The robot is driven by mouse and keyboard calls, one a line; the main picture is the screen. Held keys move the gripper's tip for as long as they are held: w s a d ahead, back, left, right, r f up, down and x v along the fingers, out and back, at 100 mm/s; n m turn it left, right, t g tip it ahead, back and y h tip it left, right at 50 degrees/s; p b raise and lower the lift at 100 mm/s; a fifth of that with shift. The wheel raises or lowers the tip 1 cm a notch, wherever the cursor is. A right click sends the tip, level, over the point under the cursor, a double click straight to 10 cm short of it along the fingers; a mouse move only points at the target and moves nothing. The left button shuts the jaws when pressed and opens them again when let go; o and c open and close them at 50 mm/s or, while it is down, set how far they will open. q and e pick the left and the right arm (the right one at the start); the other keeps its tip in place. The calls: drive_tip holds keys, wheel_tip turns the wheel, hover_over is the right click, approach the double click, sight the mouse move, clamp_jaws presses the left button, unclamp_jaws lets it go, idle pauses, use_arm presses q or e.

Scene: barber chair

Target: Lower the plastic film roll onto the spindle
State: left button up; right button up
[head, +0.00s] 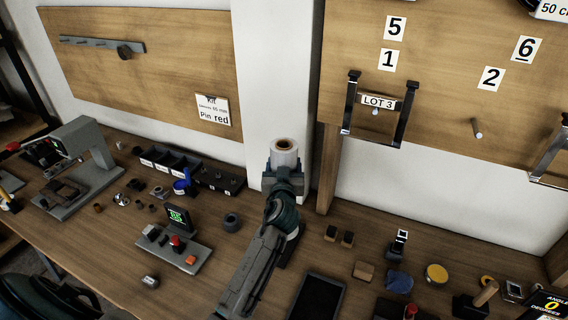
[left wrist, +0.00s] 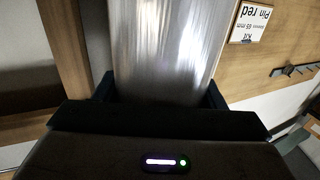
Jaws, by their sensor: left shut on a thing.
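The plastic film roll (head: 285,153) is a pale, shiny cylinder with a brown core, seen from above near the middle of the head view. My left gripper (head: 284,178) is shut on it and holds it upright in front of the white wall post. In the left wrist view the clear film roll (left wrist: 165,45) stands between the two dark fingers of the left gripper (left wrist: 162,92). The roll's lower end is hidden by the gripper and arm. I cannot clearly make out a spindle under it. My right gripper is not in view.
A metal LOT 3 bracket (head: 377,108) and a short peg (head: 477,129) are on the right board. A grey machine (head: 80,165), dark bins (head: 170,163) and a small screen (head: 179,218) stand left. Several small parts and a black tray (head: 318,297) lie right.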

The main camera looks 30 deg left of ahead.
use_arm(q)
wheel_tip(320, 180, down, 15)
drive_tip(key=b, duration=1.4)
drive_tip(key=shift+b, duration=0.35)
idle(0.7)
drive_tip(key=o, duration=1.5)
drive_tip(key=shift+c, duration=0.2)
drive_tip(key=shift+f, duration=0.1)
